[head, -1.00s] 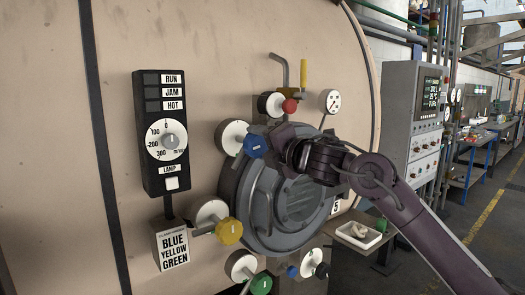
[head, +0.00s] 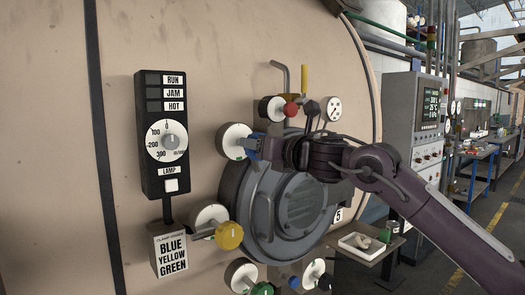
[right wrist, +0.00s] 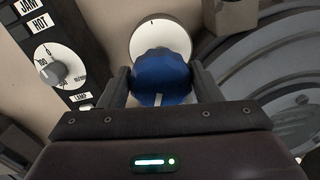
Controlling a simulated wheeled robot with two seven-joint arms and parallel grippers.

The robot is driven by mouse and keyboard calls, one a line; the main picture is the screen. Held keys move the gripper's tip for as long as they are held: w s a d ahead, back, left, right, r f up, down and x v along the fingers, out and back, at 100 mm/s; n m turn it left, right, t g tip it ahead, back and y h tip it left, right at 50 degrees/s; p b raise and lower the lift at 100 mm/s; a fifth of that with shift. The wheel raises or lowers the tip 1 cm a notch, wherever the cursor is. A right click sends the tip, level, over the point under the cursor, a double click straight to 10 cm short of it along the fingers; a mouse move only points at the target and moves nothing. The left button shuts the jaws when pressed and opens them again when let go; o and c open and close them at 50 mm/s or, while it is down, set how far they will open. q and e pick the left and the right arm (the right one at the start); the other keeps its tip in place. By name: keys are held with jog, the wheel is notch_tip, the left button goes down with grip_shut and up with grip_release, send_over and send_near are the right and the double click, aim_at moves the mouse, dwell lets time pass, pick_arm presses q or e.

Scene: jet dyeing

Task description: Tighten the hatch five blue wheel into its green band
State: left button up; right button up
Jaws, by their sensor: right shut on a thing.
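The blue wheel (right wrist: 161,76) sits in front of its white round dial (right wrist: 160,38) at the upper left of the grey hatch (head: 262,222). My right gripper (right wrist: 160,88) is shut on the blue wheel, with one finger on each side of it. In the head view the gripper (head: 262,149) covers much of the blue wheel (head: 252,147). A small green mark shows on the lower part of the white dial (head: 234,141) in the head view; the wheel's pointer against it cannot be read. My left gripper is not in view.
A yellow wheel (head: 229,235), a green wheel (head: 262,289) and a red knob (head: 291,110) surround the hatch. A black control panel (head: 163,135) and a sign reading blue, yellow, green (head: 170,250) are at left. A white tray (head: 361,243) stands at lower right.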

jog(key=n+b, duration=0.1)
jog(key=n, duration=0.3)
jog(key=shift+a+f+n, duration=0.1)
jog(key=shift+f+n, duration=0.05)
jog(key=shift+n, duration=0.25)
dwell(0.4)
jog(key=o, duration=1)
jog(key=b+v, duration=0.3)
jog(key=v, duration=0.5)
